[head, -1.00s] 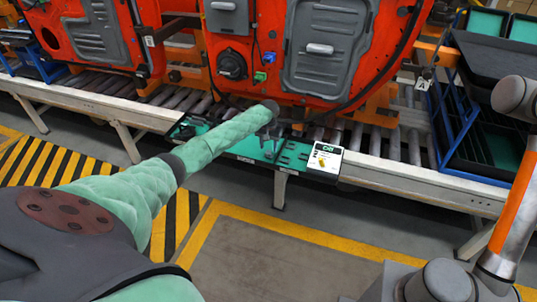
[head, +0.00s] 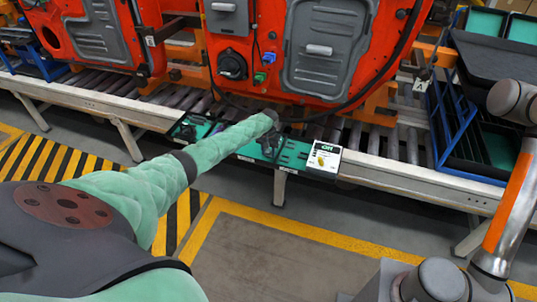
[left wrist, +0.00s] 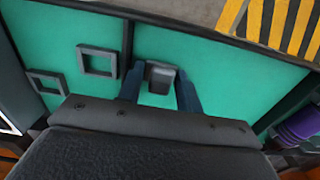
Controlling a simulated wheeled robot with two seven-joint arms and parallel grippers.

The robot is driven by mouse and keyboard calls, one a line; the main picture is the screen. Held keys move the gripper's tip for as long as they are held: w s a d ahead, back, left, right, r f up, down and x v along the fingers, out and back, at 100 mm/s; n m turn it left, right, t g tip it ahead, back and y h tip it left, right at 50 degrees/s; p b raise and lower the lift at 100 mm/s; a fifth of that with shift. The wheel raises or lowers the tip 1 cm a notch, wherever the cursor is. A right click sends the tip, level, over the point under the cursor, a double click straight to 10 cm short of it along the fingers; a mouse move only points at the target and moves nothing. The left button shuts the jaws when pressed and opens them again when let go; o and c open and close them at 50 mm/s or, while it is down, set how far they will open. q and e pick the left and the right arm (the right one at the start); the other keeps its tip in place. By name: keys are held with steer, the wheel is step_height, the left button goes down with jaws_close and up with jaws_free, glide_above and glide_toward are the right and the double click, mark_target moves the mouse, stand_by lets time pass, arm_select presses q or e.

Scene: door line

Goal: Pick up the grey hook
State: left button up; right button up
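The left gripper (left wrist: 160,88) is open in the left wrist view, with its two dark fingers pointing down at a green tray surface (left wrist: 225,75). A small grey piece (left wrist: 161,73), which looks like the hook, shows between the fingertips, one finger on each side. I cannot tell whether either finger touches it, and its lower shape is partly hidden. In the head view the left gripper (head: 268,143) is low over the green tray (head: 295,156) at the line's front edge; the hook cannot be made out there. My right gripper is out of view.
Two grey square frames (left wrist: 97,61) (left wrist: 47,82) lie left of the fingers, past a dark divider. A purple cylinder (left wrist: 302,124) is at the right. Red doors (head: 270,45) hang just behind, above the rollers.

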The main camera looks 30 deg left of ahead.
mark_target(268, 150)
arm_select(q)
steer(key=shift+c, duration=0.4)
